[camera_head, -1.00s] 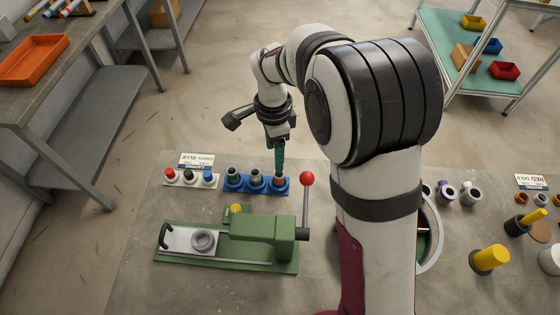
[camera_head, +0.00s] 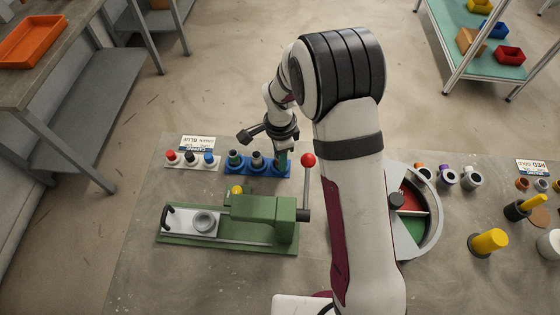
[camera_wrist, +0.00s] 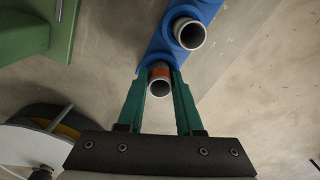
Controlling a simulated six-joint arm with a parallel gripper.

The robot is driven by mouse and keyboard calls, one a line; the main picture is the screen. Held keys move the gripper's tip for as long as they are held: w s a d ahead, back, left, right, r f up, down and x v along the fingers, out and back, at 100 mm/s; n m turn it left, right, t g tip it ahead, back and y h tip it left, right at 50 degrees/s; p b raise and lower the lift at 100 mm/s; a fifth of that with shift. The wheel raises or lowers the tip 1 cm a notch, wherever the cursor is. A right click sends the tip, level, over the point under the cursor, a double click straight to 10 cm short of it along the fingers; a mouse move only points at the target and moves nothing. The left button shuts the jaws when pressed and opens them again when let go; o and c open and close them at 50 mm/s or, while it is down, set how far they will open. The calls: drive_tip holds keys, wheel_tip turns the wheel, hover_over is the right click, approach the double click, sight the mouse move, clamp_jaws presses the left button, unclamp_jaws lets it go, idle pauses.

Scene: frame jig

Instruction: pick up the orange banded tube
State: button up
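The orange banded tube (camera_wrist: 160,82) stands at the end of a blue rack (camera_wrist: 151,54) in the wrist view. It shows a grey rim, a hollow end and an orange band. My gripper (camera_wrist: 163,76) has its two green fingers on either side of this tube. The fingers lie very close to its wall, and I cannot tell whether they press on it. In the head view my gripper (camera_head: 281,160) is down at the right end of the blue rack (camera_head: 240,168), and it hides most of that tube.
A second grey tube (camera_wrist: 188,34) stands beside it in the rack. A white rack (camera_head: 190,163) with red, black and blue pieces is to the left. A green fixture (camera_head: 262,212) and a red-knobbed lever (camera_head: 308,160) stand close in front. A round sectored tray (camera_head: 432,238) is right.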

clamp_jaws()
drive_tip(key=shift+r, duration=0.1)
drive_tip(key=shift+r, duration=0.35)
wheel_tip(320, 180, up, 3)
drive_tip(key=shift+f, duration=0.1)
drive_tip(key=s+d+r, duration=0.2)
drive_tip(key=d+r, duration=0.8)
drive_tip(key=d, duration=0.1)
drive_tip(key=shift+s+d+r, duration=0.15)
drive_tip(key=shift+s+d, duration=0.05)
